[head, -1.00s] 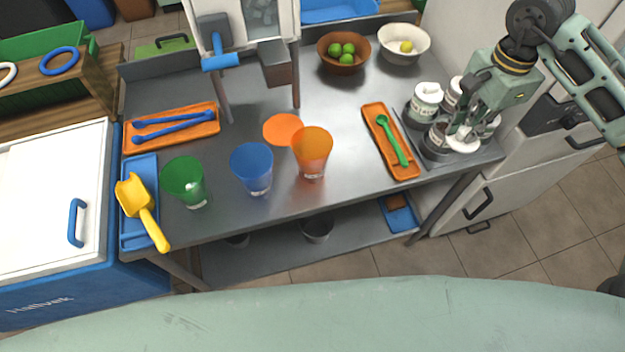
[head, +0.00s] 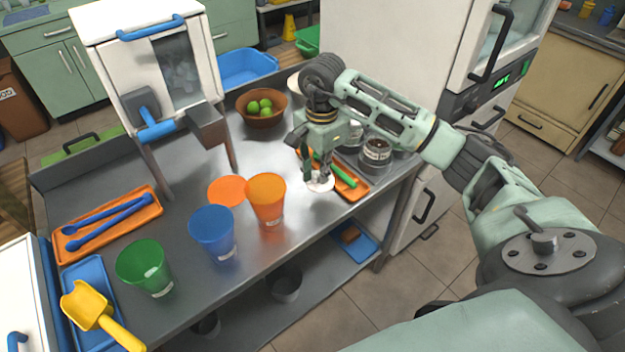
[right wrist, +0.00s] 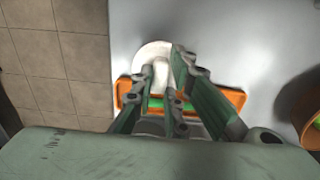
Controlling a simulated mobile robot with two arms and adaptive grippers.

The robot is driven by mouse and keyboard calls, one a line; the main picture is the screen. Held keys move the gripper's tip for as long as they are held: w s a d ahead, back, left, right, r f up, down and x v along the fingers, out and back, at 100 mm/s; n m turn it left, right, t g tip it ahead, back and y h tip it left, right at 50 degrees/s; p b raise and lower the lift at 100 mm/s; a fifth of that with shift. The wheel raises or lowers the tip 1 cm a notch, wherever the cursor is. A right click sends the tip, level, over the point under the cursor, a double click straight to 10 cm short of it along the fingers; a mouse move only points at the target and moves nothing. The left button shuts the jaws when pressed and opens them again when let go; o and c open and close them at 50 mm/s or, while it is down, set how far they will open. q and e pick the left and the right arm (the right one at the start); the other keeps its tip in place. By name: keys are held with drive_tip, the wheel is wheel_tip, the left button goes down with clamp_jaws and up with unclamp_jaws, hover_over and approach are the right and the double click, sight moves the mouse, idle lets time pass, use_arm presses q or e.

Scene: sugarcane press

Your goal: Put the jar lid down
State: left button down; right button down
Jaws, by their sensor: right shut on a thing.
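The jar lid (head: 319,183) is a white disc with a knob. My right gripper (head: 318,174) is shut on it from above, at the left edge of the orange tray with the green spoon. In the right wrist view the lid (right wrist: 146,56) shows under the fingers (right wrist: 166,78), partly over the tray's edge. I cannot tell whether it touches the table. An open jar (head: 376,151) with dark brown contents stands to the right, behind the tray. Other jars are partly hidden by my arm. My left gripper is not in view.
The orange tray (head: 357,193) is close to the lid. Orange (head: 266,196), blue (head: 212,228) and green (head: 143,262) cups stand to the left, with an orange disc (head: 227,190) behind. A bowl of limes (head: 259,121) is at the back. Bare table lies between cup and lid.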

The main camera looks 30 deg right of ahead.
sight(314, 184)
drive_tip(key=shift+w+a+f, duration=0.45)
drive_tip(key=shift+a, duration=0.15)
drive_tip(key=shift+f, duration=0.3)
wheel_tip(314, 184, down, 4)
drive_tip(key=shift+r+p, duration=0.25)
drive_tip(key=shift+p, duration=0.3)
drive_tip(key=shift+f, duration=0.15)
drive_tip(key=c, duration=1.7)
unclamp_jaws()
drive_tip(key=shift+c, duration=0.2)
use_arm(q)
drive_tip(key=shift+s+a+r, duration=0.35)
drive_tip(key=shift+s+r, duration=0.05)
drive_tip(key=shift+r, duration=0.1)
